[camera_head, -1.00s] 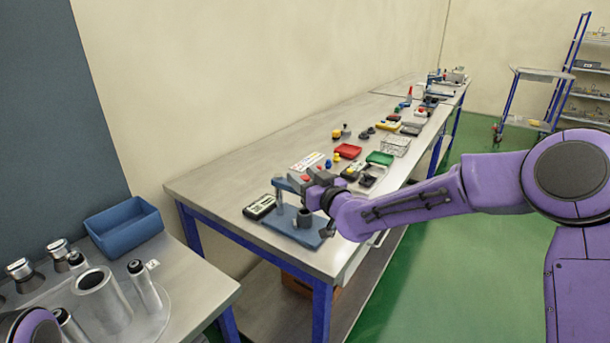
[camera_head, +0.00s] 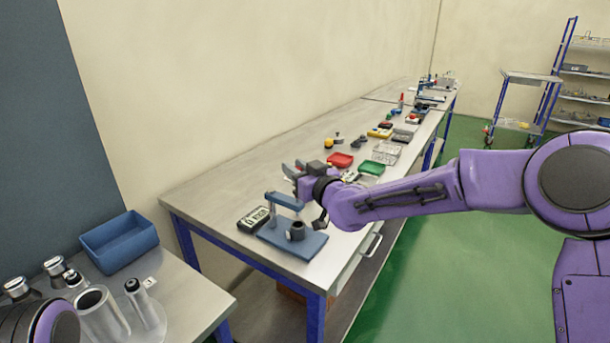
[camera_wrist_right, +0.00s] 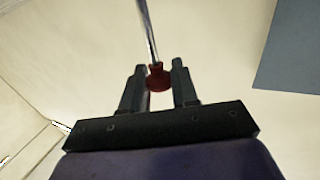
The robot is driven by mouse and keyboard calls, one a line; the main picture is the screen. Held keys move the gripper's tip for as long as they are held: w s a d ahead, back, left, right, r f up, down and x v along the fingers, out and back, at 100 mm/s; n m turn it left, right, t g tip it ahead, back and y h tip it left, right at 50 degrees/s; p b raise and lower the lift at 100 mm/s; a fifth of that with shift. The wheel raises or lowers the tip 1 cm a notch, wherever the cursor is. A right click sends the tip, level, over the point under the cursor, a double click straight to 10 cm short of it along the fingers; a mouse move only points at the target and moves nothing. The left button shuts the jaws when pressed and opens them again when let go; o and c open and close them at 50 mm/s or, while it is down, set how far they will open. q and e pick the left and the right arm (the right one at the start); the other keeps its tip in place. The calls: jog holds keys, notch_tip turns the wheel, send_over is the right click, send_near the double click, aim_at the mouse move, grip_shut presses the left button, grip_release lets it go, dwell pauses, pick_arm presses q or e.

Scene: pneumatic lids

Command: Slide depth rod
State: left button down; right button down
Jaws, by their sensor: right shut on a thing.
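The depth rod is a thin metal rod (camera_wrist_right: 147,28) with a red knob (camera_wrist_right: 158,77), seen in the right wrist view. My right gripper (camera_wrist_right: 158,76) is shut on the red knob, one dark finger on each side. In the head view my right gripper (camera_head: 295,170) is above the arm (camera_head: 285,201) of a blue stand on the bench. The stand has a flat blue base (camera_head: 308,248), a post and a dark round socket (camera_head: 297,230). The rod is not clear in the head view. My left gripper is out of view.
A black device with a display (camera_head: 253,219) lies left of the stand. Behind are a red tray (camera_head: 340,160), a green tray (camera_head: 371,168) and a wire basket (camera_head: 386,153). A blue bin (camera_head: 120,241) and metal cylinders (camera_head: 99,311) stand on the nearer table.

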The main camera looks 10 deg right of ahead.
jog(key=shift+r, duration=0.35)
jog(key=c, duration=0.9)
grip_release()
jog(key=shift+c, duration=0.2)
jog(key=shift+s+d+f, duration=0.1)
jog(key=shift+s, duration=0.15)
jog(key=b+v, duration=0.3)
jog(key=v, duration=0.7)
